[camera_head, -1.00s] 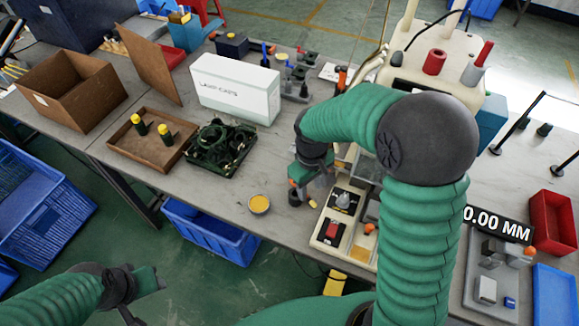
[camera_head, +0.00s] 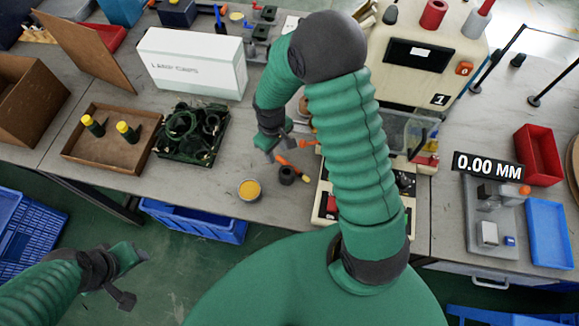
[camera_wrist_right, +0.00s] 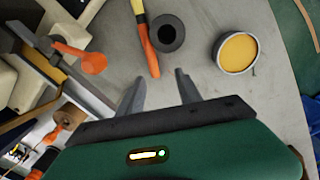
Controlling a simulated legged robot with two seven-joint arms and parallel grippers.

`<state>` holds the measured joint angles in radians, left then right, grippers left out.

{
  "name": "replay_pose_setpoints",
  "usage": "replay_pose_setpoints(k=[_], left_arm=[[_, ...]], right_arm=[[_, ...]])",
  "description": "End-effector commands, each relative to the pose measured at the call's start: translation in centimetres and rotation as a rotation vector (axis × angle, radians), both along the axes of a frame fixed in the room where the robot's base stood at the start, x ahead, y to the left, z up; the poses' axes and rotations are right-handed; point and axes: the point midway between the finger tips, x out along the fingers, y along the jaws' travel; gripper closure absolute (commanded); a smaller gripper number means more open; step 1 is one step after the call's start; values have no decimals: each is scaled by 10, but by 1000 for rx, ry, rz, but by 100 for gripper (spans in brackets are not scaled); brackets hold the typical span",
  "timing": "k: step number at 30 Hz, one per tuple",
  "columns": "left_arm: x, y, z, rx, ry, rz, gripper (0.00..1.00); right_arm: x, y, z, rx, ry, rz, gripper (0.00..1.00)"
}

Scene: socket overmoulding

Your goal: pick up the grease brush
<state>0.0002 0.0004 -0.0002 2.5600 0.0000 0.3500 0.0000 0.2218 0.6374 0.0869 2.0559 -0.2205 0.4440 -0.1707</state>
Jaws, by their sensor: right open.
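The grease brush (camera_head: 292,166), with an orange handle, is at the black cup (camera_head: 287,175) on the bench. In the right wrist view, the brush (camera_wrist_right: 147,45) shows orange with a yellow part, just left of the cup (camera_wrist_right: 167,33). I cannot tell whether it touches the cup. My right gripper (camera_head: 274,150) is open and empty, close to the brush. In the wrist view the brush's orange end points toward the gap between its fingers (camera_wrist_right: 159,77). My left gripper (camera_head: 136,272) is low at the left, away from the bench; its opening is unclear.
A tin of yellow grease (camera_head: 249,190) stands left of the cup, near the bench's front edge. A machine (camera_head: 432,85) stands to the right. A black crate (camera_head: 190,137), a brown tray (camera_head: 112,150) and a white box (camera_head: 193,64) are at the left.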

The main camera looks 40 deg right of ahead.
Motion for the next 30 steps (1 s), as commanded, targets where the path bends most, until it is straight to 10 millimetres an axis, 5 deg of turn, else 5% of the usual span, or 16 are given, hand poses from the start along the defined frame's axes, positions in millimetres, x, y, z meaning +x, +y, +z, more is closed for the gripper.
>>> replay_pose_setpoints(k=[9,17,26,30], left_arm=[[0,0,0,0,0,-1,55],[0,0,0,0,0,0,55],[0,0,0,0,0,0,55],[0,0,0,0,0,-1,55]], right_arm=[[-3,-11,-48,0,0,-1,59],[-2,-10,-52,-1,-2,-2,59],[-2,-11,-52,-1,-2,-2,98],[-3,-11,-51,-1,-2,-2,100]])
